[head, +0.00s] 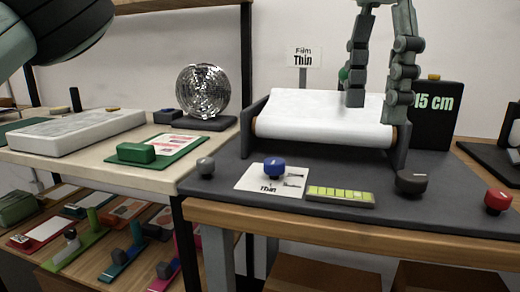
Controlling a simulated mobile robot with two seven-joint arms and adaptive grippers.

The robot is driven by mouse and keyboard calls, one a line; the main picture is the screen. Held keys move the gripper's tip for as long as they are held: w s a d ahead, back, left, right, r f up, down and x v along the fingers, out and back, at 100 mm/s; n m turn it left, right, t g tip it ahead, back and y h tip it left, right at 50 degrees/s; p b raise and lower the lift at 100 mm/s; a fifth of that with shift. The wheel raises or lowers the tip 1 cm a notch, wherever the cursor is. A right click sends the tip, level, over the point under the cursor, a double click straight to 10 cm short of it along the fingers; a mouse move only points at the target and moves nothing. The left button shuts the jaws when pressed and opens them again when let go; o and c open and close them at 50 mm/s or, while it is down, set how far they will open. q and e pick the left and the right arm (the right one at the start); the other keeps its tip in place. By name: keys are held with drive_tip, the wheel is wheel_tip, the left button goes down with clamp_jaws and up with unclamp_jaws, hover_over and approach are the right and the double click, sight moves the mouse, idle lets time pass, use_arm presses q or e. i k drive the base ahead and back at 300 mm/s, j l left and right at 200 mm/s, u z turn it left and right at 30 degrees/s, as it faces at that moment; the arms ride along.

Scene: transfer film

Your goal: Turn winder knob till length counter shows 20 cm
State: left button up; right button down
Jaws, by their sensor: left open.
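The length counter (432,130) is a black box at the back right that reads 15 cm in pale green. A white film roll (315,118) lies across a dark grey winder stand (401,150). My left gripper (376,106) hangs down from the top edge over the right part of the roll. Its two fingers are apart with nothing seen between them. A dark grey knob (411,182) sits at the front right of the stand's base, and a red knob (498,200) is farther right. A small green part (344,74) shows behind the left finger. I cannot tell which is the winder knob.
A "Film Thin" sign (303,57) stands behind the roll. A blue knob (274,167) on a white card, a grey knob (206,166) and a yellow-green bar (340,195) line the front.

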sight(412, 183)
drive_tip(key=k+j, duration=0.15)
drive_tip(key=j, duration=0.2)
drive_tip(key=k+j, duration=0.1)
drive_tip(key=j, duration=0.25)
drive_tip(key=k+j, duration=0.15)
drive_tip(key=j, duration=0.2)
drive_tip(key=k+j, duration=0.1)
drive_tip(key=j, duration=0.3)
